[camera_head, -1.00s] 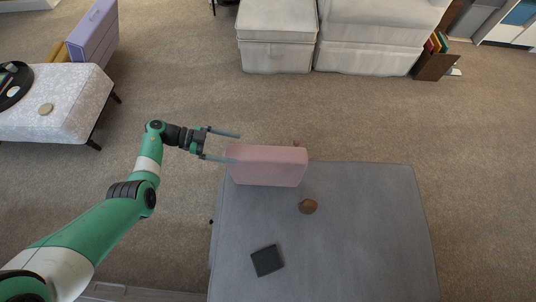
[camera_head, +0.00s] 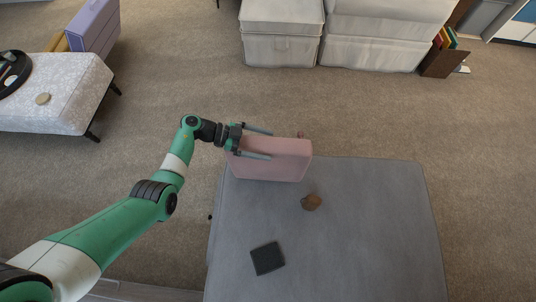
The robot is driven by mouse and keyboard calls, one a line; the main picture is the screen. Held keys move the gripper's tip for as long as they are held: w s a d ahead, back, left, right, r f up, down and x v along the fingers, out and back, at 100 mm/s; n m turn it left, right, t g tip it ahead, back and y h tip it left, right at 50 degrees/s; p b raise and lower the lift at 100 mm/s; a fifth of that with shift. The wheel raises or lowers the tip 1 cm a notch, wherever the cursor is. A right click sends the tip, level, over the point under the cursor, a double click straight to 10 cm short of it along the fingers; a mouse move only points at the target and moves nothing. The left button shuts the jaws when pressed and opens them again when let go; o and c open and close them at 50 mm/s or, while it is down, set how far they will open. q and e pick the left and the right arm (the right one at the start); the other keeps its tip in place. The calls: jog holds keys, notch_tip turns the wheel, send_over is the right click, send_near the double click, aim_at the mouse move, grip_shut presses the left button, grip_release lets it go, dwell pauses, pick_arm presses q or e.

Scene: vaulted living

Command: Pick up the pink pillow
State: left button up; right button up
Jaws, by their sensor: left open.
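The pink pillow (camera_head: 285,168) stands on its long edge at the far left part of the grey ottoman (camera_head: 380,220). My left gripper (camera_head: 271,144) is open and reaches in from the left. Its two fingers lie at the pillow's upper left end, one finger on the far side and one over the near side. I cannot tell whether either finger touches the pillow. My right gripper is not in view.
A patterned bench (camera_head: 75,90) stands at the left. A light sofa (camera_head: 375,45) is at the back. Carpet between is clear.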

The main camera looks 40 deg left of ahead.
pick_arm(q)
grip_shut()
dwell(0.3)
jog(key=shift+r, duration=0.15)
